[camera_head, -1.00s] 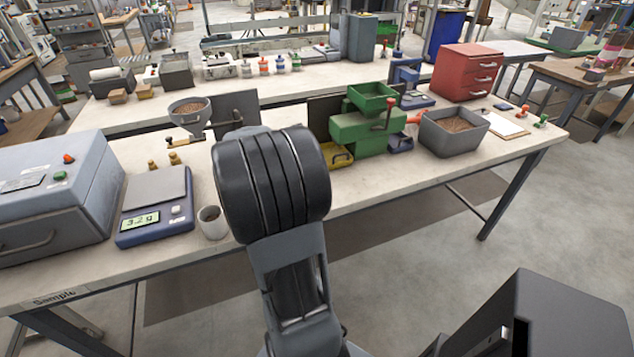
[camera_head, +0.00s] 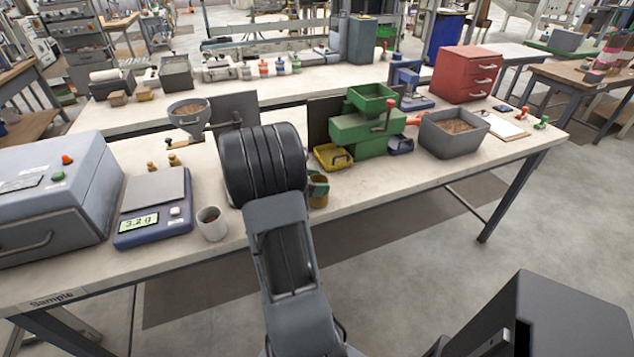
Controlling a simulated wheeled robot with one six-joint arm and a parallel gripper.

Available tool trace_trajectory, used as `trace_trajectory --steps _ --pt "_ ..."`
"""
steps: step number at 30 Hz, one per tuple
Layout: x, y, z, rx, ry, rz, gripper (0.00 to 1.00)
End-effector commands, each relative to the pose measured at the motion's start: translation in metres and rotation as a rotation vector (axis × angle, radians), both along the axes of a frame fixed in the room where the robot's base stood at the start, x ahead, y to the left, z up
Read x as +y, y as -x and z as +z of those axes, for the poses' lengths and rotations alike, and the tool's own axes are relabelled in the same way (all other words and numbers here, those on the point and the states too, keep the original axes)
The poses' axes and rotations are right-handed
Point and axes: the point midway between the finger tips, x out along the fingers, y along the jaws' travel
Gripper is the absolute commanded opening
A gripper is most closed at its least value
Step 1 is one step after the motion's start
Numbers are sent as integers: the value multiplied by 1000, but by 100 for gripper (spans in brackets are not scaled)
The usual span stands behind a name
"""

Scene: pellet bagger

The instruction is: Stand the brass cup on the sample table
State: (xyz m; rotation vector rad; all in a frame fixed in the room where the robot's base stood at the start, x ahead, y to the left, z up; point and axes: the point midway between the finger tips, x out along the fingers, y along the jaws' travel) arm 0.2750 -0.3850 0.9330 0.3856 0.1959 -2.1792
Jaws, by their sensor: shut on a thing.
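A brass-coloured cup (camera_head: 318,190) shows just right of the thick black joint of my arm, over the sample table (camera_head: 225,262), near its front edge. Its left part is hidden by my arm. I cannot tell whether its base touches the tabletop. The table is long and pale, with a "Sample" label at its front left. My gripper is hidden behind my arm, so its fingers and its contact with the cup do not show.
A grey cup (camera_head: 212,224) stands beside a blue scale (camera_head: 152,228) reading 3.2 g. A grey box machine (camera_head: 45,200) is at left. A yellow tray (camera_head: 333,157), a green mill (camera_head: 362,130) and a grey pellet bin (camera_head: 450,145) stand right. The front right tabletop is clear.

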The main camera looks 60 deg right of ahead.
Motion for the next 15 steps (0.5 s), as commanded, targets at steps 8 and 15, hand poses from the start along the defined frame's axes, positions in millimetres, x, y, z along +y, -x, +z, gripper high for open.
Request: trace_trajectory --steps 8,15 --pt "0 0 -3 0 0 0 36" --pt "0 0 -3 0 0 0 80"
